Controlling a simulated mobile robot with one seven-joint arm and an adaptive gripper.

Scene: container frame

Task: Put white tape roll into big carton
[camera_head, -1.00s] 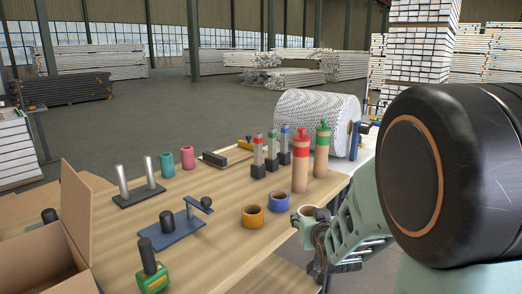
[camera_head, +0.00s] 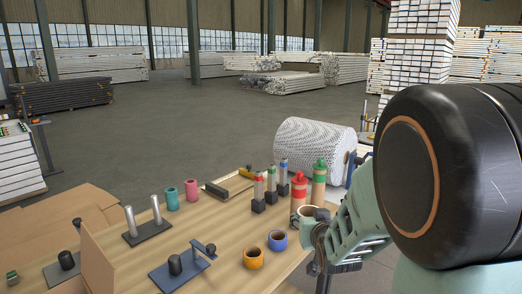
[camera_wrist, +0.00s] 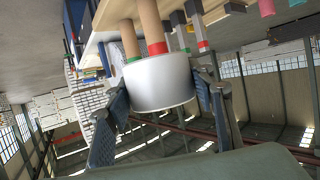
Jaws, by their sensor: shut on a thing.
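My gripper (camera_head: 312,226) is shut on the white tape roll (camera_head: 307,211) and holds it near the table's right side, in front of the red-topped and green-topped cylinders. In the wrist view the white roll (camera_wrist: 160,84) sits between the two fingers (camera_wrist: 162,92), clear of the floor, with the cylinders behind it. The big carton (camera_head: 97,262) is at the far left, with brown flaps spread open. Much of the carton is cut off by the frame edge.
The wooden table (camera_head: 215,225) also bears an orange roll (camera_head: 253,258), a blue roll (camera_head: 278,240), teal and pink rolls, a blue stand (camera_head: 182,272), a dark stand with two posts (camera_head: 145,232) and several upright tools. A large white drum (camera_head: 315,148) lies behind.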

